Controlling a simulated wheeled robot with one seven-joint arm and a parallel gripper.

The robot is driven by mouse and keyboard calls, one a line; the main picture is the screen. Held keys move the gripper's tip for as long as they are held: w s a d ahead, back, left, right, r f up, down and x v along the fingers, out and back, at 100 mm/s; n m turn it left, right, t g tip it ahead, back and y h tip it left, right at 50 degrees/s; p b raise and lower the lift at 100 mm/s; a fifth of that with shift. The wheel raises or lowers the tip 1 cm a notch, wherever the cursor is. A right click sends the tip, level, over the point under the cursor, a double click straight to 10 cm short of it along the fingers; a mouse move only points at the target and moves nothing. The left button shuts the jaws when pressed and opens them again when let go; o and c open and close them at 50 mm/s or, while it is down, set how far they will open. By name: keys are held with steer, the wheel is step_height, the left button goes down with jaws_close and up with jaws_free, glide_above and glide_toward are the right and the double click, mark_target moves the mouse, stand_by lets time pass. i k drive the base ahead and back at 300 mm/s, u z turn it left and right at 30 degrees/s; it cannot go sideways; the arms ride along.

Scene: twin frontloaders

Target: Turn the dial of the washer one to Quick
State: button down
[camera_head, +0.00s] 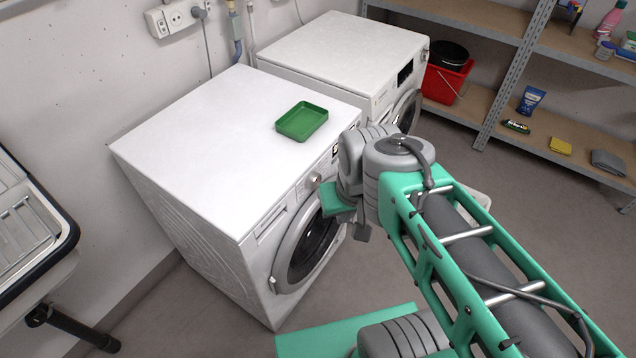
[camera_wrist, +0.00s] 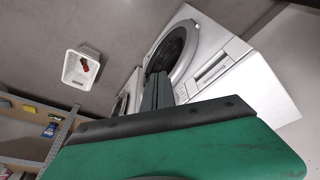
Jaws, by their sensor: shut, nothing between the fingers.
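Two white front-loading washers stand side by side. The nearer washer (camera_head: 190,130) has a round grey dial (camera_head: 315,181) on its front panel, above the round door (camera_head: 305,245). The dial's setting is too small to read. The farther washer (camera_head: 335,50) is partly behind my arm. I cannot tell from labels which one is washer one. In the wrist view, my gripper (camera_wrist: 158,76) is shut and empty, its grey fingers together in front of a washer door (camera_wrist: 172,50). That washer's detergent drawer (camera_wrist: 213,70) shows to the right. My arm hides part of the nearer washer's front panel.
A green tray (camera_head: 302,121) lies on the nearer washer. Metal shelves (camera_head: 510,90) at the right hold bottles, a red bucket (camera_head: 446,80) and a yellow sponge (camera_head: 560,146). A sink unit (camera_head: 30,230) stands left. A white basket (camera_wrist: 81,68) is on the floor.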

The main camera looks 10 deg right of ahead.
mark_target(313, 180)
steer(key=u, duration=0.95)
steer(key=k, duration=0.6)
steer(key=u, duration=0.4)
